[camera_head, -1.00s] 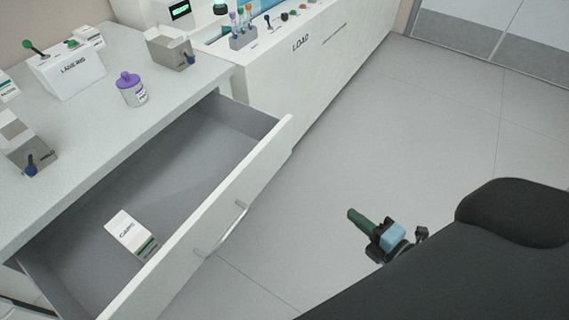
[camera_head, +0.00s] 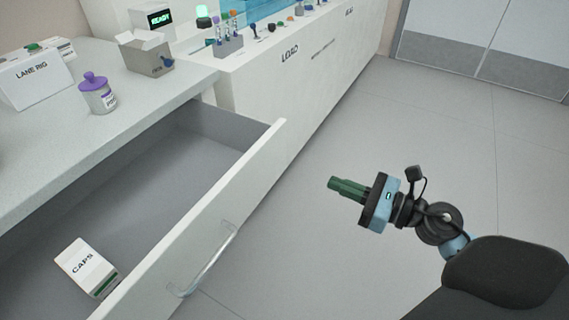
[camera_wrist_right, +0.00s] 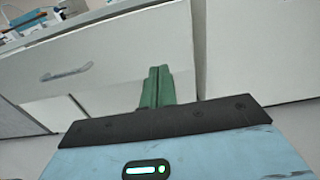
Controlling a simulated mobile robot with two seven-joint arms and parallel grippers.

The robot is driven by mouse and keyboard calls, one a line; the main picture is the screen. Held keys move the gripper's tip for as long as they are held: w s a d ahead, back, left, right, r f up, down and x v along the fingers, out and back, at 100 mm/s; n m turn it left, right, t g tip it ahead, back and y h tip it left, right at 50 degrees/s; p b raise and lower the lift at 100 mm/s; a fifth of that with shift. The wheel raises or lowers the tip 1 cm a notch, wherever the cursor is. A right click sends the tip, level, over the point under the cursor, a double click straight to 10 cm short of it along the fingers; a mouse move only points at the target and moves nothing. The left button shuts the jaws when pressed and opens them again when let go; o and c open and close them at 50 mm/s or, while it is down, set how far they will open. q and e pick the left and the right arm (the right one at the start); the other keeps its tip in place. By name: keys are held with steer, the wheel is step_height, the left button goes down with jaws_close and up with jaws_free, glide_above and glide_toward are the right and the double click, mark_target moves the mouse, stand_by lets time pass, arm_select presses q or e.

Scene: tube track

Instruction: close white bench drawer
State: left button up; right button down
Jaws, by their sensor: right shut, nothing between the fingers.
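The white bench drawer (camera_head: 200,220) stands pulled well out from the bench, with its grey inside showing. Its metal bar handle (camera_head: 210,262) is on the front face. A white box marked CAPS (camera_head: 87,268) lies in the drawer. My right gripper (camera_head: 334,185) is shut and empty, its green fingers pointing left toward the drawer front, with a clear gap over the floor. In the right wrist view, the shut fingers (camera_wrist_right: 158,86) show before the drawer front (camera_wrist_right: 110,65), to the right of the handle (camera_wrist_right: 66,73). My left gripper is not in view.
The bench top (camera_head: 140,110) holds a purple-lidded jar (camera_head: 97,95), a LANE RIG box (camera_head: 35,80) and a grey open box (camera_head: 147,55). A long white LOAD unit (camera_head: 300,65) runs behind. The floor (camera_head: 430,130) right of the drawer is clear.

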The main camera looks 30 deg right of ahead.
steer(key=p, duration=0.1)
glide_toward(272, 159)
steer(key=x, duration=0.5)
steer(key=shift+w, duration=0.1)
steer(key=shift+w+a, duration=0.3)
steer(key=shift+w, duration=0.25)
steer(key=shift+w+a, duration=0.1)
steer(key=shift+w, duration=0.05)
steer(key=shift+w, duration=0.1)
